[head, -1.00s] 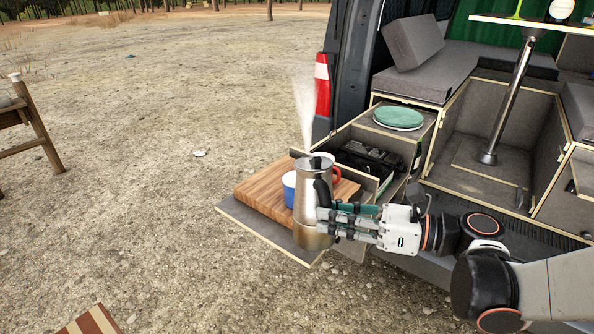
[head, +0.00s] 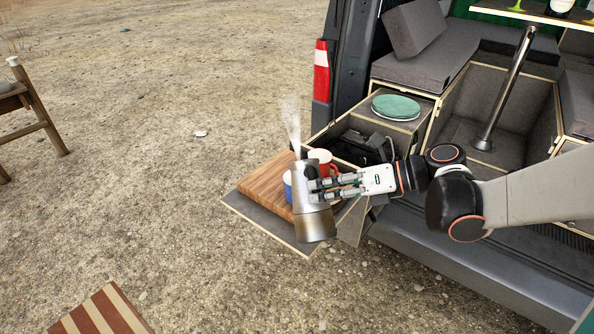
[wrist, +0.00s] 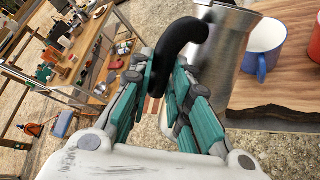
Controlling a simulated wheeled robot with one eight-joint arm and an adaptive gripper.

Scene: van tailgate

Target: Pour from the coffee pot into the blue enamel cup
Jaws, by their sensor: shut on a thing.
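The steel coffee pot (head: 317,222) is in front of the cutting board's near right edge, its top leaning slightly left and back. Steam rises from its top. My gripper (wrist: 158,92) is shut on the pot's black handle (wrist: 183,38); in the head view my gripper (head: 322,188) reaches it from the right. The blue enamel cup (head: 287,186) stands on the board just behind and left of the pot, partly hidden by it. In the wrist view the blue cup (wrist: 262,50) has a white inside and stands to the right of the pot (wrist: 225,60). No stream of liquid shows.
A red mug (head: 326,168) stands on the wooden cutting board (head: 264,186) behind the pot. The board rests on a grey slide-out shelf (head: 262,228) at the van. A drawer with dark items (head: 362,148) is behind. Open ground lies left.

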